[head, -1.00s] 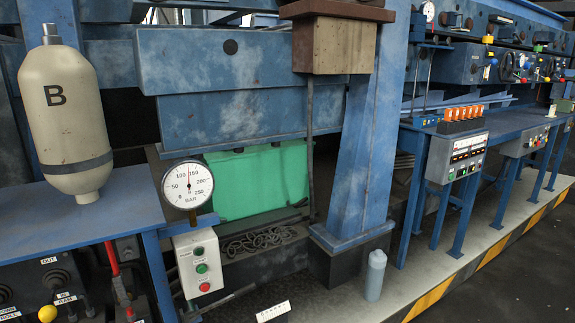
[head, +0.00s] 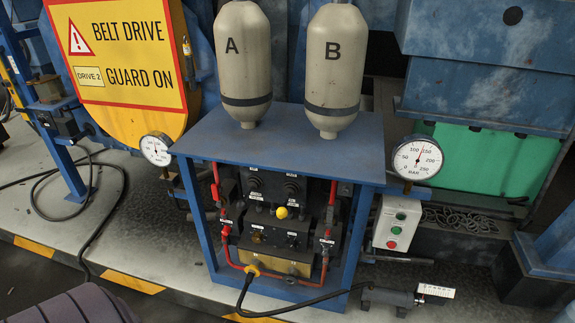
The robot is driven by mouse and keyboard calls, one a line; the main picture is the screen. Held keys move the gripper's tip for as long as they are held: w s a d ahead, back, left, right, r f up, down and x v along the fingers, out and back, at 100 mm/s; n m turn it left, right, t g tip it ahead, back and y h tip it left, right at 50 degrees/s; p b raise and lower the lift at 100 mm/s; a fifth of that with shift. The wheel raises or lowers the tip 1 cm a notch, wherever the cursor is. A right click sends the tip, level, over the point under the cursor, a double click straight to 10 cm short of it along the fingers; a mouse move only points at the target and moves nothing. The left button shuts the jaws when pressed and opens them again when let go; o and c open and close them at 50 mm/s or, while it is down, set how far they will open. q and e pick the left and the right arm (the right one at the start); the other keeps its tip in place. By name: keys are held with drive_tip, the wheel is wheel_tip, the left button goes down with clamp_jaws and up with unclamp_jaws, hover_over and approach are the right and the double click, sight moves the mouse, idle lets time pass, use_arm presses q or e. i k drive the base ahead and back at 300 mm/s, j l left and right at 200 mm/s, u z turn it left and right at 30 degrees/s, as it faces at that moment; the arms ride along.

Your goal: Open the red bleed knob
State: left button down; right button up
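The accumulator stand (head: 275,137) is in the middle of the head view, a blue frame with a valve panel (head: 280,240) under its top. Red handles show at the panel's left (head: 215,190) and right (head: 331,205), with red pipework along the sides and bottom. I cannot tell which red part, if any, is the bleed knob. A yellow knob (head: 281,212) sits at the panel's centre. Vessel A (head: 244,70) and vessel B (head: 335,75) stand upright on top. Neither gripper is in view.
Gauges flank the stand at left (head: 156,149) and right (head: 417,159). A button box (head: 397,224) is at right. A black hose (head: 310,305) runs across the floor to a dark cylinder (head: 390,297). A yellow guard (head: 125,60) stands at left.

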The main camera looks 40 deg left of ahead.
sight(225, 232)
drive_tip(key=u, duration=1.25)
